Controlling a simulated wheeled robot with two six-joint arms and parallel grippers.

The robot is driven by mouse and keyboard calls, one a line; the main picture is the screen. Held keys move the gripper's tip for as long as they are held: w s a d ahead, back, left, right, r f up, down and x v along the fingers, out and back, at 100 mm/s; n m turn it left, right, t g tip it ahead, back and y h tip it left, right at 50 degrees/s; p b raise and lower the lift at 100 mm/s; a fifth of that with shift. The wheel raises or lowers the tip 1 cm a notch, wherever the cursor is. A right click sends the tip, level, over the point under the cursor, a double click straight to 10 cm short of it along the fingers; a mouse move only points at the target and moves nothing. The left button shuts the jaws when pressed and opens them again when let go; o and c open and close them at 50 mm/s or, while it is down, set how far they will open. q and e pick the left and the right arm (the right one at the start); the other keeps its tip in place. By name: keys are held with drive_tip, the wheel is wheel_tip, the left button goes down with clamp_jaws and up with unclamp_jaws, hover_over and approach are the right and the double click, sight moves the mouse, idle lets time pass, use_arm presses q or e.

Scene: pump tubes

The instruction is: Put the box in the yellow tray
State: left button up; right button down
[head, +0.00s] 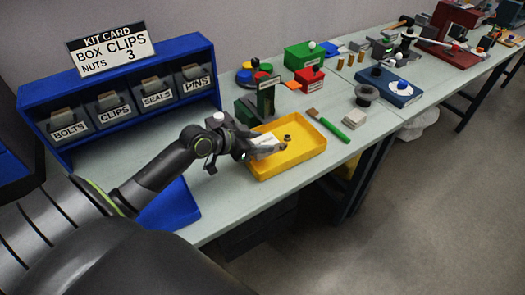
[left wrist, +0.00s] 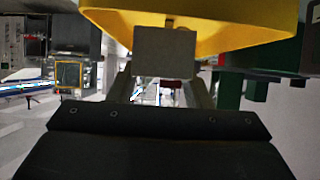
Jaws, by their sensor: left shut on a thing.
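The yellow tray (head: 305,158) lies on the bench near its front edge; its yellow wall also shows at the top of the left wrist view (left wrist: 250,28). My left gripper (head: 266,146) is over the left part of the tray. It is shut on a small grey box, which shows between the fingers in the left wrist view (left wrist: 165,52). In the head view the gripper partly hides the box, and I cannot tell whether it touches the tray floor. A small dark nut-like piece (head: 288,138) is in the tray, right of the gripper. My right gripper is out of view.
A blue rack (head: 130,62) with labelled bins stands at the back left under a kit card (head: 111,50). A green stand (head: 262,98) is just behind the tray. A green-handled brush (head: 332,129) and a pale block (head: 355,119) lie to the right. A blue tray (head: 170,207) is at the left.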

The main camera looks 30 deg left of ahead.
use_arm(q)
wheel_tip(320, 180, down, 4)
drive_tip(key=shift+f, duration=0.1)
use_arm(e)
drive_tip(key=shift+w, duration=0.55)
use_arm(q)
drive_tip(key=shift+f, duration=0.15)
drive_tip(key=o, duration=1)
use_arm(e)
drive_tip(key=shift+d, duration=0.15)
